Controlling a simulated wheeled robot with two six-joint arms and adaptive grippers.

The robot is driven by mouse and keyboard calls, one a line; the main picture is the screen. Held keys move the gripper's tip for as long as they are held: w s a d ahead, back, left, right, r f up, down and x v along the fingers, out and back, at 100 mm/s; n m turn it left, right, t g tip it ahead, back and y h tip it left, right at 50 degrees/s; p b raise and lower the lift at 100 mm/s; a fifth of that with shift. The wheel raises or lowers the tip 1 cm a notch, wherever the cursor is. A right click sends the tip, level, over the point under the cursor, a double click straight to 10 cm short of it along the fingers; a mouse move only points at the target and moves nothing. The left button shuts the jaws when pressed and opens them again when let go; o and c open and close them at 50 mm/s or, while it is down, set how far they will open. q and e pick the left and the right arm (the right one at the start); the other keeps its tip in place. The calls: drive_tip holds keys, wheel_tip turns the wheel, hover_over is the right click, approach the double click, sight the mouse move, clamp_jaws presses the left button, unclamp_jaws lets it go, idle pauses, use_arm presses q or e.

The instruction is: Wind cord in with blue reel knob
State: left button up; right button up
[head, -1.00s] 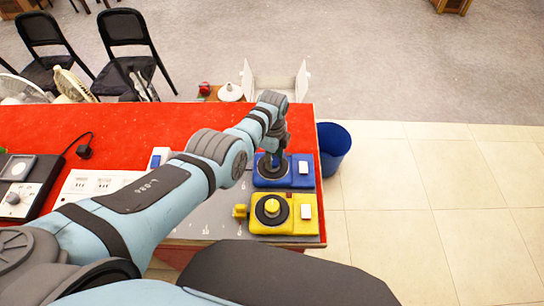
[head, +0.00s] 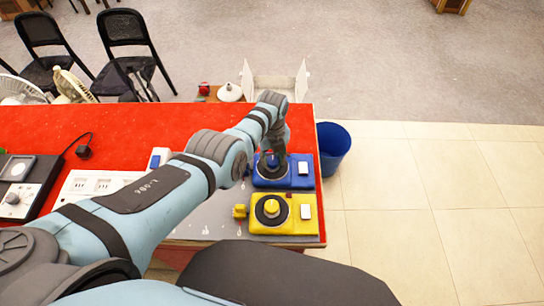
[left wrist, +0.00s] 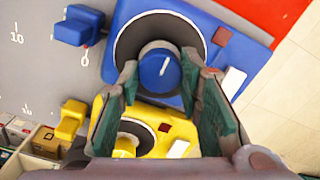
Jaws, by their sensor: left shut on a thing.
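The blue reel unit (head: 298,182) sits on the grey board at the table's right end. Its round blue knob (left wrist: 158,69) has a white line and stands on a black disc (left wrist: 126,50). My left gripper (left wrist: 160,72) points down over the unit and is shut on the blue knob, one finger on each side. In the head view the left gripper (head: 272,158) partly hides the knob. A blue plug-shaped piece (left wrist: 78,26) is beside the unit, near the scale's 0. The cord cannot be made out. My right gripper is not in view.
A yellow reel unit (head: 290,226) of the same kind stands just in front of the blue one. The red table (head: 120,125) ends right of both, with a blue bin (head: 335,160) on the floor beyond. White sockets and a dark control box stand left.

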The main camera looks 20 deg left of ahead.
sight(272, 161)
use_arm(q)
drive_tip(key=shift+s+d+f, duration=0.1)
drive_tip(key=shift+s+f, duration=0.1)
drive_tip(key=shift+s, duration=0.05)
drive_tip(key=o, duration=1.1)
drive_tip(key=shift+w, duration=0.1)
drive_tip(key=shift+o, duration=0.2)
drive_tip(key=shift+r, duration=0.1)
drive_tip(key=shift+w+r, duration=0.2)
drive_tip(key=shift+r, duration=0.3)
wheel_tip(272, 161, up, 11)
drive_tip(key=shift+s, duration=0.15)
